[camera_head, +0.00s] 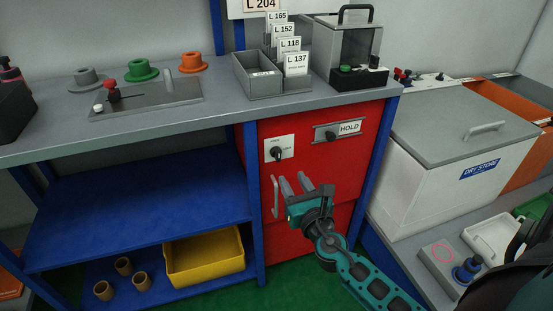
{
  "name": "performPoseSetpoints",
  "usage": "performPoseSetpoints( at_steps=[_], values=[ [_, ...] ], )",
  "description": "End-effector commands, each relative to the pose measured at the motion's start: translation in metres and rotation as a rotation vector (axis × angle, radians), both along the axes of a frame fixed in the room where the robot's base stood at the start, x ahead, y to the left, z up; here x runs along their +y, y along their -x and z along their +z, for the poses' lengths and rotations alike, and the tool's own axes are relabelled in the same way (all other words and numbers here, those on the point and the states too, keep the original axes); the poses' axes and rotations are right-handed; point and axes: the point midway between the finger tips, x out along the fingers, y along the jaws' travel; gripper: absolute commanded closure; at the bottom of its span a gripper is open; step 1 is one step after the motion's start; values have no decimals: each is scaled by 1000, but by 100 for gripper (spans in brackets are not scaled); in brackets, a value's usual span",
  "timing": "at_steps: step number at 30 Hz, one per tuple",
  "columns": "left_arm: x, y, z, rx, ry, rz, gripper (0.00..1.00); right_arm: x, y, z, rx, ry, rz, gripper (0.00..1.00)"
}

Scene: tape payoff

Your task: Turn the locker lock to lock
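The red locker (358,160) stands under the right part of the grey workbench. Its lock is a black knob (276,153) on a white plate (288,143) at the locker's upper left; the small lettering on the plate is unreadable. My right gripper (293,183) is in front of the locker door, below the lock and apart from it. Its two grey fingers are spread with nothing visible between them. A pale vertical handle (274,196) is just left of the fingers. My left gripper is not in view.
A HOLD label (349,128) sits beside a second dark knob (331,136) on the locker. A blue post (252,200) borders the locker at left. Blue shelves with a yellow bin (204,256) lie further left. A white DRY STORE chest (440,170) stands at right.

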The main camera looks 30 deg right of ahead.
Motion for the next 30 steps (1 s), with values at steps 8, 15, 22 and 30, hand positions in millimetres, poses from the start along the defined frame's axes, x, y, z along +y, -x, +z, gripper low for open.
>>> performPoseSetpoints(
  at_steps=[8,15,22,30],
  values=[
    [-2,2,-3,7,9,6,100,-13,-53,1,-3,-3,-2,61],
    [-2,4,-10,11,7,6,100,-20,-86,-1,-1,-4,0,61],
    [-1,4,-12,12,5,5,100,-23,-97,0,0,-4,-1,61],
    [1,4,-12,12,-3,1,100,-23,-97,0,0,-4,0,62]
  ],
)
